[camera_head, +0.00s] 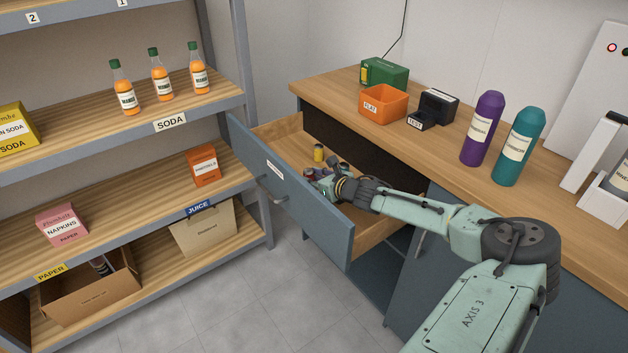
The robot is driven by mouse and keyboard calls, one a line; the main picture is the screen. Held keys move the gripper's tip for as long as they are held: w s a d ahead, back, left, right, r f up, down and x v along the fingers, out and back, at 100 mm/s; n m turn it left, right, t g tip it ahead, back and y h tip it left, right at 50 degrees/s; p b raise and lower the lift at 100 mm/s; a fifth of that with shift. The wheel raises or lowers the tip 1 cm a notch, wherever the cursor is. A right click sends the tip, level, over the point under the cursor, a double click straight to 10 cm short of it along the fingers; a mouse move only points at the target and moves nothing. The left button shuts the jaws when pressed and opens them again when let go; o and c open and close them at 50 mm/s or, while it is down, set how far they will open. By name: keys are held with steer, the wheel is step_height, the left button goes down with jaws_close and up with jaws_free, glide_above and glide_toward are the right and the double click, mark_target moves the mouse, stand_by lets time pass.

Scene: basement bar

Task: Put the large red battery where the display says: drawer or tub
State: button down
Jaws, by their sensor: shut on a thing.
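The blue-grey drawer (300,206) under the counter is pulled open, with a small label on its front. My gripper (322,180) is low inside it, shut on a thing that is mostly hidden. A small dark reddish part at the fingertips looks like the large red battery (311,174). A yellow battery (318,152) stands in the drawer behind my gripper. The orange tub (384,106), labelled FLAT, stands on the counter. A black tester (438,105) stands beside it with a small label in front; I cannot read any display on it.
A green box (384,72) stands behind the tub. A purple bottle (482,128) and a teal bottle (518,146) stand on the counter to the right. Shelves with soda bottles (161,75) and boxes are at left, close to the open drawer's front.

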steer(key=shift+w+f, duration=0.1)
steer(key=shift+f, duration=0.75)
steer(key=c, duration=1.3)
jaws_free()
steer(key=shift+f, duration=0.1)
steer(key=b+v, duration=0.2)
steer(key=v, duration=1)
steer(key=shift+d+b, duration=0.1)
steer(key=shift+b, duration=0.3)
